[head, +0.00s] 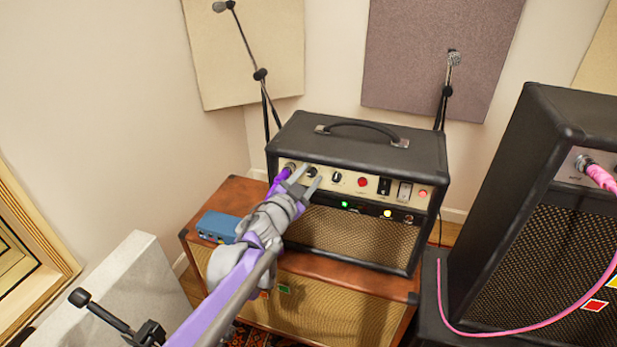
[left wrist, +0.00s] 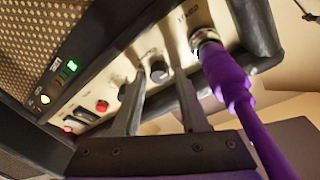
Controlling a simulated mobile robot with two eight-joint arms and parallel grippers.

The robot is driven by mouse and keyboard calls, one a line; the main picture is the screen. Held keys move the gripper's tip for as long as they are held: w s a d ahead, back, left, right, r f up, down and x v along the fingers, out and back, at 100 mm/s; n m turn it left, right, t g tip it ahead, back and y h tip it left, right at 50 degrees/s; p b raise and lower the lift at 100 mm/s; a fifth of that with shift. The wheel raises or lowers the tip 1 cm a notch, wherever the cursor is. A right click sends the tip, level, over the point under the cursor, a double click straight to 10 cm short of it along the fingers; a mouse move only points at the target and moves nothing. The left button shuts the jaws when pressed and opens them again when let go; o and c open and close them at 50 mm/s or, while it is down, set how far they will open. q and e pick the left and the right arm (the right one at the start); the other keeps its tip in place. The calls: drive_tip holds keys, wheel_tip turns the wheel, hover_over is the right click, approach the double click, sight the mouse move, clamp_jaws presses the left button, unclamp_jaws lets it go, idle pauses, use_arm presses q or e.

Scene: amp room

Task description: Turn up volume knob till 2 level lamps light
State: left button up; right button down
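The black amp (head: 360,150) stands on a brown cabinet, with dark knobs on its cream panel. One knob (head: 312,172) is at my left gripper's fingertips; a second knob (head: 336,178) is just right of it. In the left wrist view the nearer knob (left wrist: 159,71) shows between the finger tips, with a gap on each side. My left gripper (head: 307,177) is open there; whether a finger touches the knob I cannot tell. Below the panel a green lamp (head: 345,204) and a yellow lamp (head: 387,213) glow. My right gripper is not in view.
A purple cable (left wrist: 235,90) is plugged into the jack beside the nearer knob, close to my fingers. A red button (head: 362,182) and switches sit to the right. A blue box (head: 217,227) is on the brown cabinet (head: 345,300). Another black amp (head: 540,120) stands at right.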

use_arm(q)
drive_tip(key=shift+o, duration=0.8)
drive_tip(key=v, duration=1.1)
drive_tip(key=shift+w, duration=0.1)
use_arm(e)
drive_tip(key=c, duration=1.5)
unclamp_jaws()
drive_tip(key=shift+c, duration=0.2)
